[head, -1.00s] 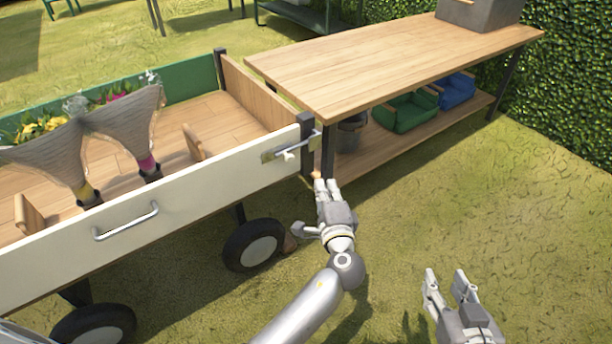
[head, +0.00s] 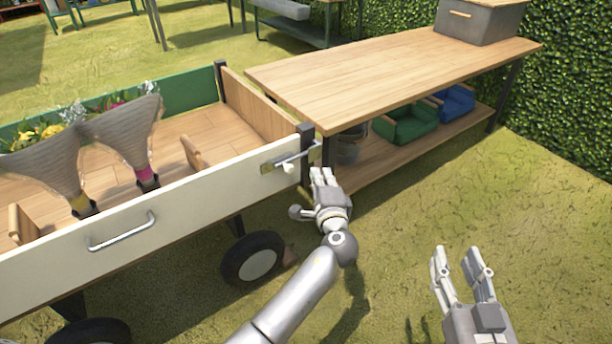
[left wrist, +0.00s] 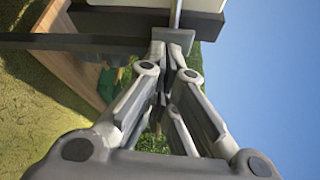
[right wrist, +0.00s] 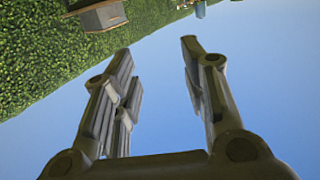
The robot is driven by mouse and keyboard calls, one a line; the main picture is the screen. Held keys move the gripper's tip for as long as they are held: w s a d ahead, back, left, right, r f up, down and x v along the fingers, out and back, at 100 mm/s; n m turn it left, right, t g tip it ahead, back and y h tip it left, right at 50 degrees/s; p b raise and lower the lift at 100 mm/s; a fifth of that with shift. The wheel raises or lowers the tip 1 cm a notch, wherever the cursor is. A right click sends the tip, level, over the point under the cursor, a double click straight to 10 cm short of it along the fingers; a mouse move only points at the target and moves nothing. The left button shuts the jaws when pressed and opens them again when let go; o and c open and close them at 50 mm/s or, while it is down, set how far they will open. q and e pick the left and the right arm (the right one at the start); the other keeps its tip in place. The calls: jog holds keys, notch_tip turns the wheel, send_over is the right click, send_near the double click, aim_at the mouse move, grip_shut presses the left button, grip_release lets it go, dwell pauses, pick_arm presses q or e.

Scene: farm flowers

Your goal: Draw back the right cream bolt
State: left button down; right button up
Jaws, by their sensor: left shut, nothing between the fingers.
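The right cream bolt (head: 288,168) sits on a metal plate at the right end of the cart's cream side panel (head: 200,200), beside the dark corner post (head: 306,140). Its rod lies across toward the post. My left gripper (head: 322,173) is shut and empty, just right of and slightly below the bolt in the head view. In the left wrist view its closed fingertips (left wrist: 172,42) are close to a grey metal piece; whether they touch it I cannot tell. My right gripper (head: 456,256) is open and empty over the grass; its spread fingers show in the right wrist view (right wrist: 158,55).
Wrapped bouquets (head: 125,130) stand in the cart. A metal handle (head: 122,232) is on the cream panel. A wooden table (head: 390,75) with a lower shelf stands close behind the post, holding green (head: 405,122) and blue bins. Grass at the right is free.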

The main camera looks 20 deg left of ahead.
aim_at(291, 172)
pick_arm(q)
jog(key=x, duration=0.2)
jog(key=shift+w+a+b, duration=0.2)
jog(key=shift+w+b, duration=0.1)
jog(key=shift+w, duration=0.05)
jog(key=s+a, duration=0.2)
jog(key=shift+s+a+r+p, duration=0.3)
jog(key=shift+s+a+p, duration=0.05)
jog(key=shift+s+a, duration=0.05)
pick_arm(e)
jog(key=shift+r+t, duration=0.3)
jog(key=shift+r, duration=0.15)
pick_arm(q)
jog(key=shift+s+a+p, duration=0.45)
jog(key=shift+s+a, duration=0.15)
jog(key=shift+s, duration=0.2)
jog(key=shift+s+a+p, duration=0.45)
jog(key=shift+s+a, duration=0.2)
jog(key=shift+s, duration=0.15)
pick_arm(e)
notch_tip(291, 172, down, 8)
jog(key=s+d+g+h, duration=0.1)
jog(key=s+g, duration=0.1)
jog(key=g, duration=0.3)
jog(key=shift+s+d, duration=0.25)
jog(key=shift+d, duration=0.15)
